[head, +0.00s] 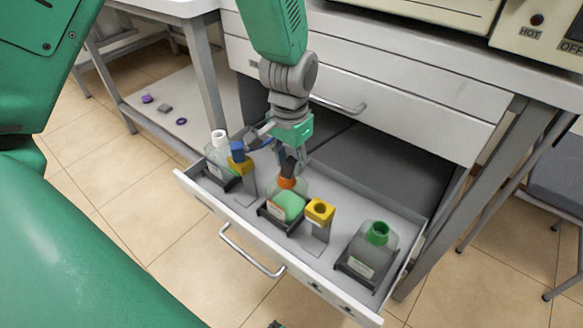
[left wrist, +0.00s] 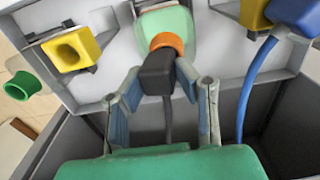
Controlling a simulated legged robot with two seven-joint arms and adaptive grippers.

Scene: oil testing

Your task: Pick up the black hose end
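The black hose end (head: 289,166) stands at the orange neck (head: 287,183) of the middle bottle in the open drawer. In the left wrist view the black hose end (left wrist: 157,73) is a dark block against the orange neck (left wrist: 166,42), with its dark hose running back toward my gripper. My left gripper (head: 288,160) reaches down from above over this bottle. In the left wrist view its two fingers (left wrist: 158,80) stand on either side of the black hose end, with slight gaps at the tips; firm contact does not show. My right gripper is not in view.
The open drawer (head: 211,200) also holds a white-necked bottle (head: 219,137), a blue hose end (head: 237,148) at a yellow holder (head: 240,166), an empty yellow holder (head: 320,211) and a green-necked bottle (head: 378,233). A blue hose (left wrist: 252,85) runs right of my gripper.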

